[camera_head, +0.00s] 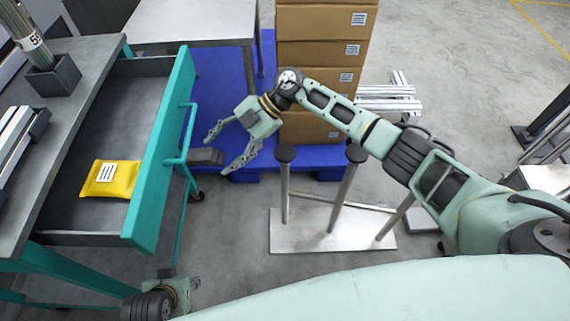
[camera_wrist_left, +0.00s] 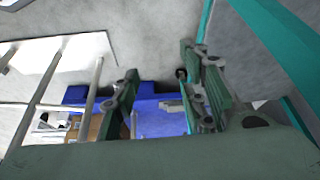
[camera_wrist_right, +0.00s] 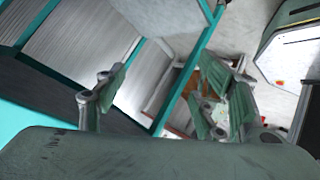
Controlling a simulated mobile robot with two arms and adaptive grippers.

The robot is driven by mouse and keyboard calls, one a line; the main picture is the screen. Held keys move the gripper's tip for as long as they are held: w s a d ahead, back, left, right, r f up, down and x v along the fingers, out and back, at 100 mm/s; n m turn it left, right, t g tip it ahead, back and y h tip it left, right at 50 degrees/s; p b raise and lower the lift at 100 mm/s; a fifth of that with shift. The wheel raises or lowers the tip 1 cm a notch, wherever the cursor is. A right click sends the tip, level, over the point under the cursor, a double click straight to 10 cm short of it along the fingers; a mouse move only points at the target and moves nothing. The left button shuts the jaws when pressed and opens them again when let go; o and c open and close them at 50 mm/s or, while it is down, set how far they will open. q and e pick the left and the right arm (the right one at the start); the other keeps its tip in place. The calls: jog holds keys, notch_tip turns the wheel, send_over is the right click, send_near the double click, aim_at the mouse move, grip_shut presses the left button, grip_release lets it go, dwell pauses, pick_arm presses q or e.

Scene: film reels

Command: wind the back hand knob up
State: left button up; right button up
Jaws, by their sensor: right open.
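No part is plainly a hand knob. Two round black caps, a left cap (camera_head: 285,153) and a right cap (camera_head: 356,153), top upright metal posts on a flat plate; I cannot tell whether either is the knob. My right gripper (camera_head: 219,153) is open, its fingers spread on either side of a dark grey block (camera_head: 207,157) by the drawer handle; I cannot tell whether they touch it. In the right wrist view its fingers (camera_wrist_right: 160,85) stand apart. My left gripper (camera_head: 182,290) is low at the left; in the left wrist view its fingers (camera_wrist_left: 160,72) are apart and empty.
A teal drawer (camera_head: 143,205) stands open at the left, holding a yellow packet (camera_head: 110,178). Stacked cardboard boxes (camera_head: 322,60) stand on a blue pallet (camera_head: 250,176) behind. The posts' metal plate (camera_head: 300,240) lies on the floor, right of the drawer.

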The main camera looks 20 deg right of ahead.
jog(key=w+d+f+h+b, duration=0.2)
jog(key=d+f+h+b, duration=0.3)
jog(key=d, duration=0.3)
notch_tip(320, 180, up, 2)
jog(key=m+t+h+b, duration=0.1)
jog(key=h+b, duration=0.2)
jog(key=h, duration=0.3)
send_over(284, 151)
notch_tip(284, 151, down, 6)
jog(key=shift+f+b, duration=0.25)
jog(key=shift+b, duration=0.65)
pick_arm(q)
jog(key=w+d+r+t+h, duration=0.1)
jog(key=w+d+r+t, duration=0.1)
jog(key=w+r+t, duration=0.4)
jog(key=shift+w+d+r+h, duration=0.35)
jog(key=shift+w+r, duration=0.6)
jog(key=shift+r, duration=0.85)
pick_arm(e)
jog(key=shift+f, duration=0.45)
jog(key=shift+r, duration=0.1)
jog(key=c, duration=1.1)
